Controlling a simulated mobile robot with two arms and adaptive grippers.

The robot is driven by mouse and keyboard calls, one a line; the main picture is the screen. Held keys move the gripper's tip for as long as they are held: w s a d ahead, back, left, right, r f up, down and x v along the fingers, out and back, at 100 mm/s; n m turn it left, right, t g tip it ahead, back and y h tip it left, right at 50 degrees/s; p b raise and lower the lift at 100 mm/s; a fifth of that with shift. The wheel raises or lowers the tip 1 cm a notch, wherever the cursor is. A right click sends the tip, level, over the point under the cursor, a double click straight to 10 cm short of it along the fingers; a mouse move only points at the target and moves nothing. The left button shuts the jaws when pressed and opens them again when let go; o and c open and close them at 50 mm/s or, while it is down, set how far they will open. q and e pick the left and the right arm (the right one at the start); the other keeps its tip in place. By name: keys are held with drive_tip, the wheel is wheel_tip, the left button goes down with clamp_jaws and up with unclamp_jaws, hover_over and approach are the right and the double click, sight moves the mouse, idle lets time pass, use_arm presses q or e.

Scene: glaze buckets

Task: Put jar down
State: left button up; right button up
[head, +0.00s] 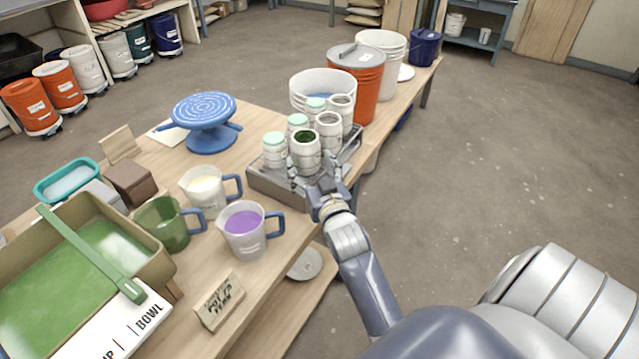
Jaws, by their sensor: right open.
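Several small white jars stand in two rows on a grey tray (262,184) on the wooden table. The jar nearest my gripper (305,155) has an open top with dark green inside. Behind it are open grey-topped jars (329,130) and (341,112). The left row has pale green tops, such as the front one (274,150). My right gripper (308,180) is open at the tray's near edge, with its fingers around the lower part of the dark green jar; whether they touch it I cannot tell. My left gripper is out of view.
Pitchers with white (205,190), green (166,225) and purple (245,230) contents stand left of the tray. A blue turntable (207,118) is behind them. A white bucket (312,84) and an orange bucket (362,92) stand close behind the jars. Floor right of the table is clear.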

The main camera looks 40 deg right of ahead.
drive_tip(key=v, duration=0.7)
drive_tip(key=shift+s+b, duration=0.25)
drive_tip(key=shift+b, duration=0.05)
